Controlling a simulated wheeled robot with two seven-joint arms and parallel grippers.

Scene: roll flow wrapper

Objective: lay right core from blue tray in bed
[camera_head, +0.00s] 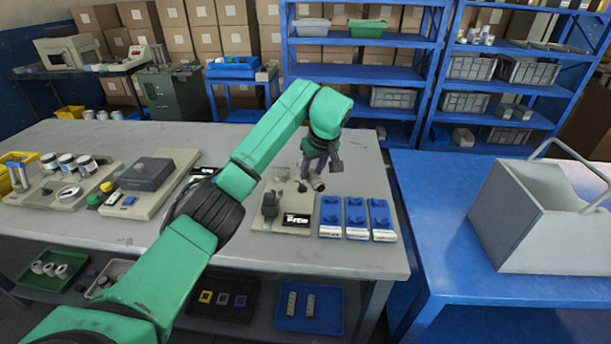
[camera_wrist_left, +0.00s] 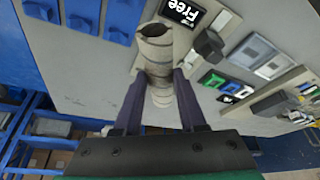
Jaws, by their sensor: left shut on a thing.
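My left gripper (camera_head: 315,165) is shut on a pale, banded cylindrical core with a dark hollow end. In the left wrist view the core (camera_wrist_left: 157,60) stands out between the two dark fingers (camera_wrist_left: 158,90). In the head view the gripper hangs above the beige device board (camera_head: 268,226). The board carries a black display (camera_head: 297,219) reading "Free" and a dark block (camera_head: 270,205). I cannot tell which part is the bed. A blue tray (camera_head: 330,325) on the lower shelf holds two grey ribbed pieces. My right gripper is out of view.
Several blue blocks (camera_head: 355,215) on pale bases stand right of the board on the grey table (camera_head: 365,262). Another device board (camera_head: 152,180) is to the left. A grey bin (camera_head: 535,235) stands on the blue table at right. The table's front edge is clear.

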